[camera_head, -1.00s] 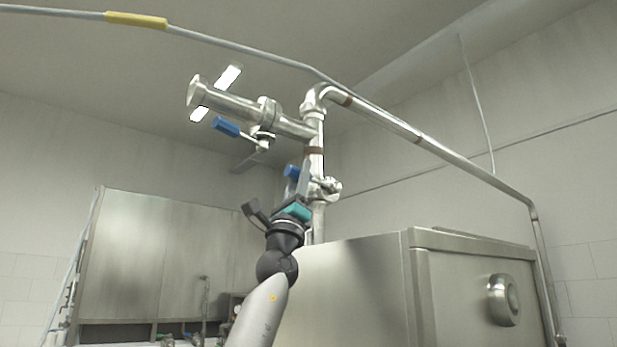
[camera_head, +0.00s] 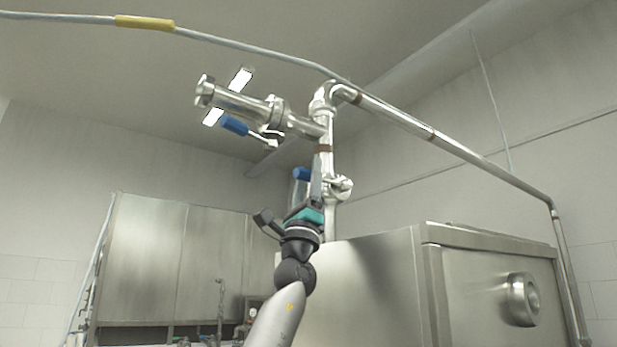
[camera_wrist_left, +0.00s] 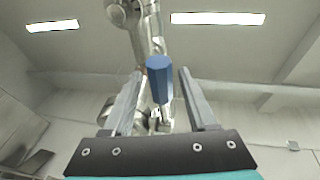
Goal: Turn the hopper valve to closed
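A valve with a blue handle (camera_head: 301,174) sits on the vertical steel pipe (camera_head: 328,150). A second valve with a blue lever (camera_head: 235,125) hangs on the horizontal pipe stub at the upper left. No label shows which one is the hopper valve. My left gripper (camera_head: 307,180) is raised at the lower handle. In the left wrist view the blue handle (camera_wrist_left: 159,80) stands between the two spread fingers of the left gripper (camera_wrist_left: 160,95), with gaps showing on both sides. My right gripper is not in view.
A large steel housing (camera_head: 370,290) with a round knob (camera_head: 521,299) stands to the right, below the pipes. Steel cabinets (camera_head: 155,260) line the back left. A grey pipe with a yellow band (camera_head: 145,23) crosses overhead.

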